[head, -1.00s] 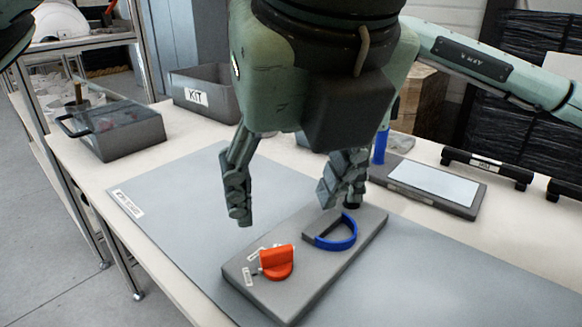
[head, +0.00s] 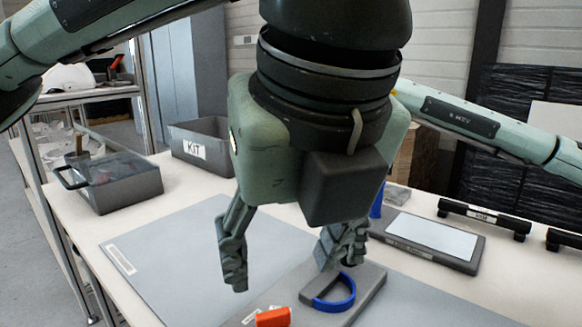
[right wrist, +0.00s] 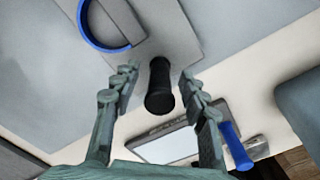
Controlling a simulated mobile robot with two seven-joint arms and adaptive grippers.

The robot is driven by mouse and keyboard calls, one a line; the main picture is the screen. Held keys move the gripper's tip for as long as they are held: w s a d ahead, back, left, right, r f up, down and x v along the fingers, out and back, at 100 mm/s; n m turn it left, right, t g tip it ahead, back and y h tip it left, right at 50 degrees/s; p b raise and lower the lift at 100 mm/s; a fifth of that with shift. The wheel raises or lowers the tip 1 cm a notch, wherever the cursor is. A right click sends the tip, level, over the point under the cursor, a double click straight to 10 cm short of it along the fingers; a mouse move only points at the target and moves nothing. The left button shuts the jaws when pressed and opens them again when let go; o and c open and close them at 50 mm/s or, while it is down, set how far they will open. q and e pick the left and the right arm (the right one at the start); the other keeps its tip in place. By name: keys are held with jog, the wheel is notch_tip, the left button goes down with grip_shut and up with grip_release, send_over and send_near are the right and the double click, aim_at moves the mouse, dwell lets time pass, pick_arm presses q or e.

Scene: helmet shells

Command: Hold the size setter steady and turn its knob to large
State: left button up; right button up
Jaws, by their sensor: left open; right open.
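The size setter is a grey plate (head: 368,287) on the table mat, cut off by the bottom edge of the head view. Its orange knob (head: 272,318) shows only its top beside small white labels; its setting cannot be read. A blue curved band (head: 335,303) lies on the plate and also shows in the right wrist view (right wrist: 88,32). My left gripper (head: 280,277) is open and empty above the plate, near the knob. My right gripper (right wrist: 160,80) is open, its fingers on either side of a black upright handle (right wrist: 160,92). In the head view it is mostly hidden behind my left gripper.
A grey KIT bin (head: 205,150) and a lidded clear-topped box (head: 120,185) stand at the back left. A tablet-like panel (head: 432,237) lies behind the plate, with a blue cylinder (right wrist: 238,150) near it. Black handled bars (head: 485,218) lie at the right. The mat's left is clear.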

notch_tip(320, 180, up, 11)
jog(key=shift+r, duration=0.15)
jog(key=shift+r+p, duration=0.5)
jog(key=shift+r, duration=0.2)
notch_tip(320, 180, up, 6)
jog(key=p, duration=0.4)
